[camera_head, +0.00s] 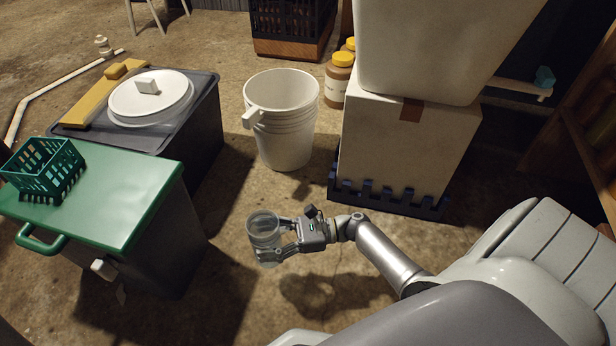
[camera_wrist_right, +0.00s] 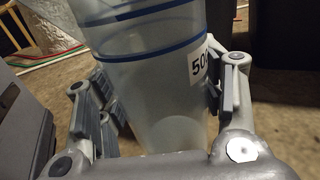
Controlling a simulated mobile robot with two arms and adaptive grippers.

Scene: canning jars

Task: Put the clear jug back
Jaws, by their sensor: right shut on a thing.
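The clear jug (camera_head: 264,229) is a see-through cylinder. In the right wrist view the jug (camera_wrist_right: 155,75) shows blue bands and a white label with black digits, partly cut off. My right gripper (camera_head: 272,240) is shut on it, with one finger on each side. It holds the jug in the air over the floor, in front of the white bucket, roughly upright in the head view. The jug's top is cut off in the wrist view. My left gripper is not in view.
A green-lidded bin (camera_head: 110,195) with a green basket (camera_head: 42,170) stands at left. Behind it is a dark bin (camera_head: 205,130) with a white round lid (camera_head: 150,92). A white bucket (camera_head: 285,150) and a white box (camera_head: 405,145) on a blue pallet (camera_head: 385,203) stand ahead. Floor between is clear.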

